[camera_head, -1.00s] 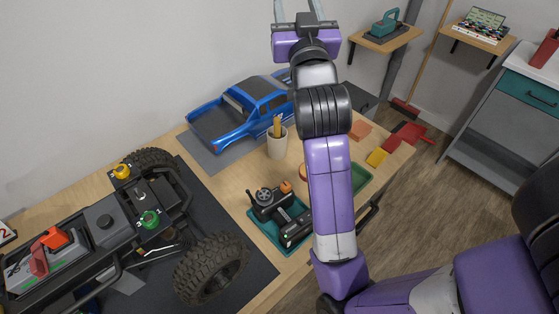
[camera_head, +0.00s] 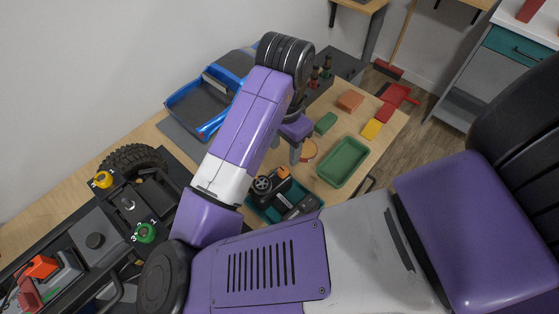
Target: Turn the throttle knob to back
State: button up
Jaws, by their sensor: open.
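A black radio transmitter (camera_head: 275,192) lies in a teal tray (camera_head: 303,212) on the wooden table. It has a dark round wheel (camera_head: 262,184) and a small orange part (camera_head: 283,173) on top; I cannot tell which is the throttle knob. My gripper (camera_head: 297,157) points down just above and behind the transmitter, apart from it. It is open and empty, with its fingers partly overlapping in the view. My purple forearm crosses the left of the tray and hides some of the table.
The crawler chassis (camera_head: 95,241), with yellow (camera_head: 102,180) and green (camera_head: 145,232) knobs, stands at left. A blue truck body (camera_head: 200,105) is behind my arm. A green tray (camera_head: 343,161), orange block (camera_head: 350,101) and yellow block (camera_head: 371,128) lie at right.

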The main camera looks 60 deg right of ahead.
aim_at(283, 170)
jog(key=shift+a+f, duration=0.1)
jog(key=shift+a, duration=0.25)
jog(key=shift+f, duration=3.8)
jog(key=shift+d, duration=0.1)
grip_shut()
